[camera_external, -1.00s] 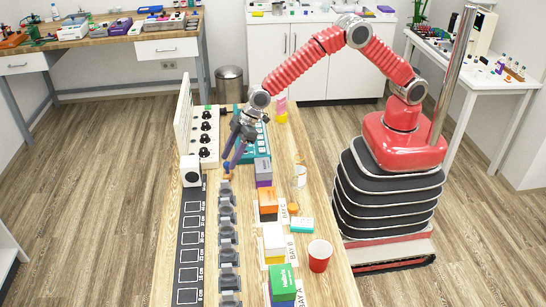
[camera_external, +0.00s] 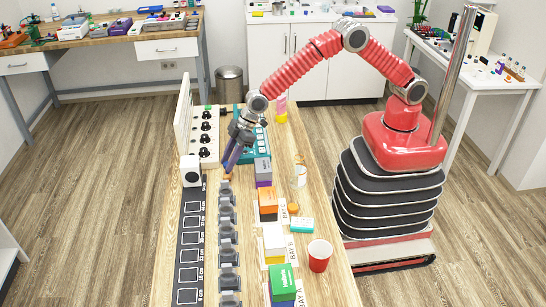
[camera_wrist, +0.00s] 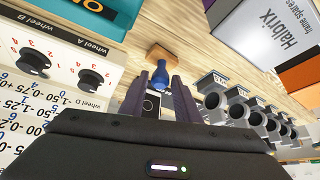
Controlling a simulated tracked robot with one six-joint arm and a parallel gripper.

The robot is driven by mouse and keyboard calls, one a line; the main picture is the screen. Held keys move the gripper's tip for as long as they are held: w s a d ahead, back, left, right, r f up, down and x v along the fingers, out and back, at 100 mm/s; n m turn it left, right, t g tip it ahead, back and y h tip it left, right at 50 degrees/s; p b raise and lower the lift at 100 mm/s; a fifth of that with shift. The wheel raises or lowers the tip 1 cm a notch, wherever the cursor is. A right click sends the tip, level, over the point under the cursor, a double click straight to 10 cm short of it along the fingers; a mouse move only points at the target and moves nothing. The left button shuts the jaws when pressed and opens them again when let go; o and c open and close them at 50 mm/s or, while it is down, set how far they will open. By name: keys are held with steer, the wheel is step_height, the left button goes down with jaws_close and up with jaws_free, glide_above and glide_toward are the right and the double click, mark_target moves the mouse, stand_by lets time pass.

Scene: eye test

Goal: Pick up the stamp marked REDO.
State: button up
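A stamp with a blue handle and a wooden base (camera_wrist: 161,72) stands on the wooden table. In the wrist view it is just past my fingertips, lined up with the gap between them. No marking on it can be read. My gripper (camera_wrist: 157,82) is open, with its two dark purple fingers apart and nothing gripped. In the external view my gripper (camera_external: 231,163) is low over the table and hides most of the stamp; a bit of its base (camera_external: 227,177) shows just below the fingertips.
A white panel with black dials (camera_external: 207,140) stands close left of my gripper, a teal tray (camera_external: 258,145) behind right. A row of grey lens holders (camera_external: 227,215) runs toward the camera. A grey-and-purple box (camera_external: 263,171) is to the right. A white block (camera_external: 190,171) is left.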

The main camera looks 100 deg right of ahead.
jaws_close()
steer(key=shift+r, duration=0.1)
stand_by(0.3)
step_height(320, 180, up, 10)
stand_by(0.5)
stand_by(0.4)
